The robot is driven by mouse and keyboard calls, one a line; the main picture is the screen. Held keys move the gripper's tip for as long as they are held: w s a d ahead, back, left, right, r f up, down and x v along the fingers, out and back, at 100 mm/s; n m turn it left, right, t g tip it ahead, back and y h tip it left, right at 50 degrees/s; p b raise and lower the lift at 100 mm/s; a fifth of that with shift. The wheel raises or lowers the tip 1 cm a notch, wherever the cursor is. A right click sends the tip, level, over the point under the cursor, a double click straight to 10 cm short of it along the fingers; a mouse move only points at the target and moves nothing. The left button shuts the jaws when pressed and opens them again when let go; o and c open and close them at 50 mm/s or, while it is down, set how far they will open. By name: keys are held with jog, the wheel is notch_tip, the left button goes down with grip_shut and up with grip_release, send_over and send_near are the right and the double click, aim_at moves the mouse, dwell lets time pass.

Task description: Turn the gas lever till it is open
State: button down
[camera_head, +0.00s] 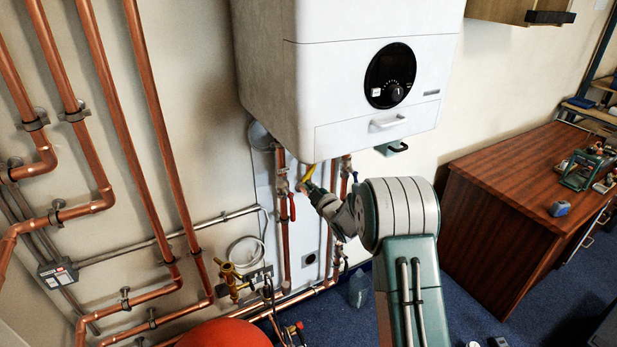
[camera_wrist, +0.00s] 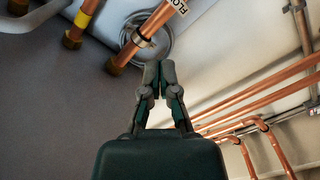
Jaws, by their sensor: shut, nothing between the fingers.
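A yellow lever (camera_head: 309,172), which looks like the gas lever, shows just under the boiler in the head view. It slants at the tip of my gripper (camera_head: 305,188), which partly hides its valve. I cannot tell whether they touch. In the wrist view my gripper (camera_wrist: 158,74) is shut and empty, its fingertips together. No lever is clear there.
The white boiler (camera_head: 345,80) hangs close above my gripper. A red lever (camera_head: 292,207) is on a pipe just left and below. Copper pipes (camera_head: 115,110) cover the left wall. A red rounded object (camera_head: 225,334) is low in front. A wooden cabinet (camera_head: 500,220) is at right.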

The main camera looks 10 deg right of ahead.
aim_at(306, 177)
jog(key=w+f, duration=0.1)
jog(key=w, duration=0.5)
jog(key=w+f, duration=0.1)
jog(key=w, duration=0.2)
jog(key=shift+w+d+f, duration=0.15)
jog(key=shift+d+f, duration=0.05)
jog(key=shift+f, duration=0.1)
jog(key=shift+d+f, duration=0.1)
jog(key=shift+d, duration=0.35)
jog(key=shift+w+a+f, duration=0.1)
jog(key=shift+a+f, duration=0.05)
jog(key=shift+a, duration=0.05)
